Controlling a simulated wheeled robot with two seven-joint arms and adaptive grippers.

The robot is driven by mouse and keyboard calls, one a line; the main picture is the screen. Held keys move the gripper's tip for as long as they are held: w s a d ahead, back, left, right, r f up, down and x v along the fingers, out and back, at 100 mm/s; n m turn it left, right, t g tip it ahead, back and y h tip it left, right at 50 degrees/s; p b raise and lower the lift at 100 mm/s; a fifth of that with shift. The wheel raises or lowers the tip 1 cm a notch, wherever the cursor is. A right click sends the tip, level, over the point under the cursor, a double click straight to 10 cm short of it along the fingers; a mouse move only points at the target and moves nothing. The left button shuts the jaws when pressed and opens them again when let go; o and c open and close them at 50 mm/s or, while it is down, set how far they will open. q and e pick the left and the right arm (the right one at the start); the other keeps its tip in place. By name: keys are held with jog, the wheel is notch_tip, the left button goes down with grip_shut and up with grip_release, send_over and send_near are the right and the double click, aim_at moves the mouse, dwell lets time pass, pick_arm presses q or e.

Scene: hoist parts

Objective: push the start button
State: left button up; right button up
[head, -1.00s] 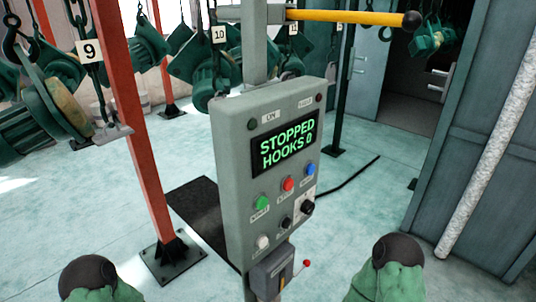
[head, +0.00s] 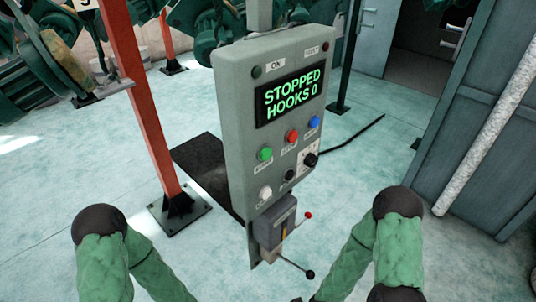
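A grey control box (head: 240,125) stands upright on a post in the middle of the head view. Its screen (head: 290,95) reads "STOPPED HOOKS 0" in green letters. A green button (head: 265,154), a red button (head: 292,136) and a blue button (head: 314,122) sit in a slanting row below the screen. Their labels are too small to read surely. A white button (head: 265,192), a small black button (head: 290,175) and a black knob (head: 311,159) sit lower. My two arms show in green sleeves at the bottom left and right, apart from the box. Neither gripper is in view.
A smaller grey box (head: 275,222) with a red-tipped lever and a black-knobbed rod juts out below the panel. A red post (head: 140,105) stands to the left. Green hoists (head: 45,75) hang at the upper left. A grey cabinet (head: 480,150) is at right.

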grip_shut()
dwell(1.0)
